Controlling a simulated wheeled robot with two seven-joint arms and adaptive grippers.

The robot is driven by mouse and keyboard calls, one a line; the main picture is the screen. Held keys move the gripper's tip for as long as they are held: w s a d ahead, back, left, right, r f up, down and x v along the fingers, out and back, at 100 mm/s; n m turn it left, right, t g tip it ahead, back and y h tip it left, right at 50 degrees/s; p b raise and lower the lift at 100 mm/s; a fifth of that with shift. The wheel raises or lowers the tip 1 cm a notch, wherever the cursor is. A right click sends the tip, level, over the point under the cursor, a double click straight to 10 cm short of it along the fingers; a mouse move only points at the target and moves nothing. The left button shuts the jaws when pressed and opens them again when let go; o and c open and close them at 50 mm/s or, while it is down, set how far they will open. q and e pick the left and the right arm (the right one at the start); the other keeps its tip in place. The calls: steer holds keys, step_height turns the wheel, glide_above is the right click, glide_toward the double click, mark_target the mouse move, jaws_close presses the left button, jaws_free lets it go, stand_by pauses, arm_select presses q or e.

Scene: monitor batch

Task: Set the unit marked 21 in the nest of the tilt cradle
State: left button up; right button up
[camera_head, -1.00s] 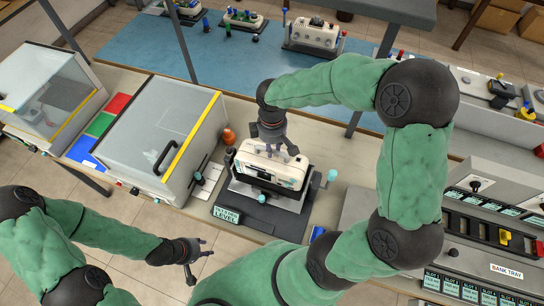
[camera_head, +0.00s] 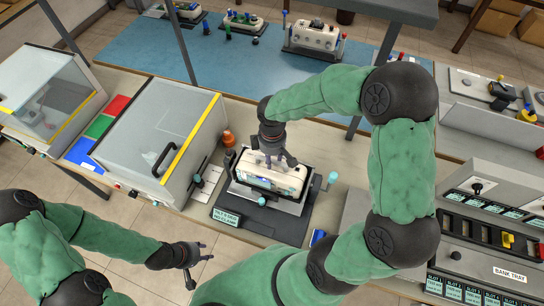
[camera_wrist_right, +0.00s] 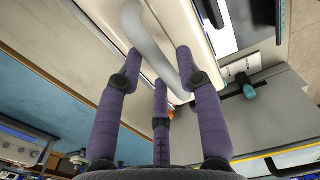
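The white unit (camera_head: 262,182) with a grey handle sits low in the dark frame of the tilt cradle (camera_head: 279,222). Its number is not readable, and I cannot tell whether it is fully seated. My right gripper (camera_head: 273,164) is above the unit. My left gripper (camera_head: 202,266) is empty, fingers apart, over the floor at the lower left.
A clear-lidded box (camera_head: 150,135) stands left of the cradle, with an orange item (camera_head: 228,139) between them. The cradle has teal knobs (camera_head: 332,177) and a dark label plate (camera_head: 227,217). A bank tray (camera_head: 508,273) is at the right. Other units stand on the blue mat (camera_head: 150,45) behind.

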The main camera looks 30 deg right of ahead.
stand_by(0.3)
steer(key=shift+r, duration=0.25)
step_height(320, 180, up, 12)
steer(key=p, duration=0.2)
steer(key=shift+f, duration=0.2)
